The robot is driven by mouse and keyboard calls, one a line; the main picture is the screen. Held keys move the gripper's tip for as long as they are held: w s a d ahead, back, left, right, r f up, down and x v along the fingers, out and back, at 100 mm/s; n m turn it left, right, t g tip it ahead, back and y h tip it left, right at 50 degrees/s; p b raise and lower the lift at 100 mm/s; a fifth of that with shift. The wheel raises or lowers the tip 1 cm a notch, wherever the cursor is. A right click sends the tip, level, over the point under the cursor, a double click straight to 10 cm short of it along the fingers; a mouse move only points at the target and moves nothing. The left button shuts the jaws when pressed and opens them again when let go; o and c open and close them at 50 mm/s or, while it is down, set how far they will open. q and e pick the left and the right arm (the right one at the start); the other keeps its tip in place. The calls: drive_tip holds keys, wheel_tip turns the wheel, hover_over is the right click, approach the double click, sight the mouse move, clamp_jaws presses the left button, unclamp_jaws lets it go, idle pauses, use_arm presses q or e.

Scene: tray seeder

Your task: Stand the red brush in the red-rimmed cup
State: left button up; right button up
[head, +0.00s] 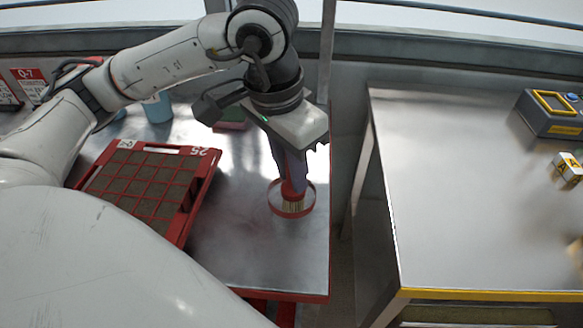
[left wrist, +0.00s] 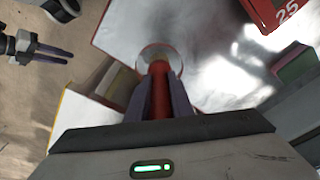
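The red brush (head: 292,188) is upright, pale bristles down, in the head view. My left gripper (head: 291,170) is shut on its handle from above. The handle also shows between my left fingers in the left wrist view (left wrist: 158,88). The red-rimmed cup (head: 293,213) stands on the metal table, and the bristles appear inside its ring. Whether they touch the bottom is unclear. The cup's round rim shows beyond the brush in the left wrist view (left wrist: 143,51). My right gripper (left wrist: 52,54) shows only at the left of that view, with its fingers close together and no object visible between them.
A red seed tray (head: 189,217) with soil cells lies left of the cup. A blue cup (head: 157,108) stands behind it. The metal table's red edge (head: 270,294) is near the cup. Across a gap, a second bench (head: 470,190) has a grey device (head: 550,115).

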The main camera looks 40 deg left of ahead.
use_arm(q)
drive_tip(key=o, duration=0.5)
drive_tip(key=r, duration=0.3)
drive_tip(key=s+r+p, duration=0.1)
drive_tip(key=r, duration=0.6)
drive_tip(key=shift+s+a+r, duration=0.1)
drive_tip(key=shift+s+a, duration=0.1)
drive_tip(key=shift+s, duration=0.05)
drive_tip(key=shift+p, duration=0.3)
